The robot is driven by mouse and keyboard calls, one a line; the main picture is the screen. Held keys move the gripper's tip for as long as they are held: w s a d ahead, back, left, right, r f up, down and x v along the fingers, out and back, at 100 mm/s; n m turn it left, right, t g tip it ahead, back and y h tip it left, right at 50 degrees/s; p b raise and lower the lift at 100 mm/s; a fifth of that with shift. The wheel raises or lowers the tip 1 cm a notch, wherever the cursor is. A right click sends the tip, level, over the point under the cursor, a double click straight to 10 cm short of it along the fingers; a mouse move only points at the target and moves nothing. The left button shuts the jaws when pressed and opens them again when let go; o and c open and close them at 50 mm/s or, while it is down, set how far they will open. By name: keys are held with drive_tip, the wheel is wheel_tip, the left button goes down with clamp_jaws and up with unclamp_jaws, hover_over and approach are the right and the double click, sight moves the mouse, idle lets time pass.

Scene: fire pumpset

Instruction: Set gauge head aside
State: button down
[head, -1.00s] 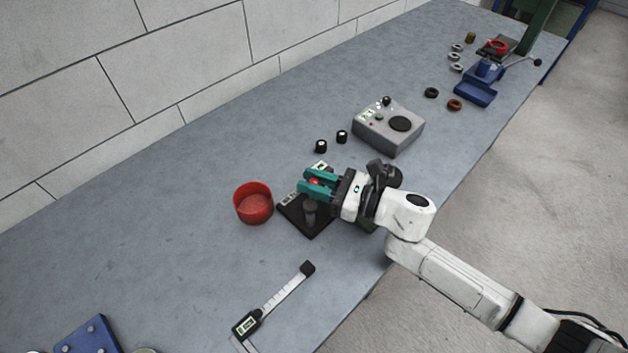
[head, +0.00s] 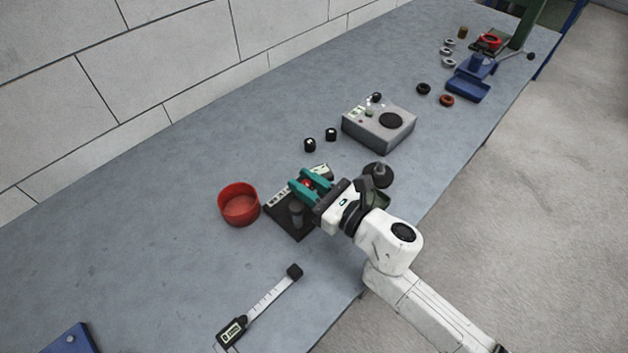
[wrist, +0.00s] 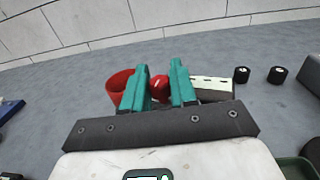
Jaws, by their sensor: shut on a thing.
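My gripper (head: 303,184) has teal fingers shut on a small red rounded piece, which I take to be the gauge head (head: 307,182). In the wrist view, the red piece (wrist: 159,86) shows between the fingers (wrist: 161,78); its lower part is hidden. The fingers are over the far side of a black square stand (head: 283,223) with a dark upright post (head: 296,213). I cannot tell whether the held piece touches anything below.
A red round bowl (head: 239,205) stands left of the stand. A digital caliper (head: 255,310) lies nearer. Two small black knobs (head: 320,139), a grey box (head: 378,124) and a dark domed piece (head: 378,173) are beyond and right.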

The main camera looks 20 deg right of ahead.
drive_tip(key=m+h, duration=0.1)
drive_tip(key=h+b, duration=0.1)
drive_tip(key=m+t+h, duration=0.1)
drive_tip(key=shift+s+d+f+m+h+b, duration=0.1)
drive_tip(key=shift+s+d+m+h+b, duration=0.2)
drive_tip(key=shift+s+d+h+b, duration=0.1)
drive_tip(key=s+m+g+h, duration=0.1)
drive_tip(key=m+h, duration=0.2)
drive_tip(key=h, duration=0.2)
drive_tip(key=s+m+g+h, duration=0.1)
drive_tip(key=m+h, duration=0.2)
drive_tip(key=h, duration=0.1)
drive_tip(key=s+m+g+h, duration=0.1)
drive_tip(key=m+h, duration=0.2)
drive_tip(key=h, duration=0.2)
drive_tip(key=shift+s+a+m+h+p, duration=0.2)
drive_tip(key=shift+m+h+p, duration=0.1)
drive_tip(key=shift+m+p, duration=0.1)
drive_tip(key=c, duration=1)
unclamp_jaws()
drive_tip(key=v, duration=1)
drive_tip(key=shift+s+a+b, duration=0.3)
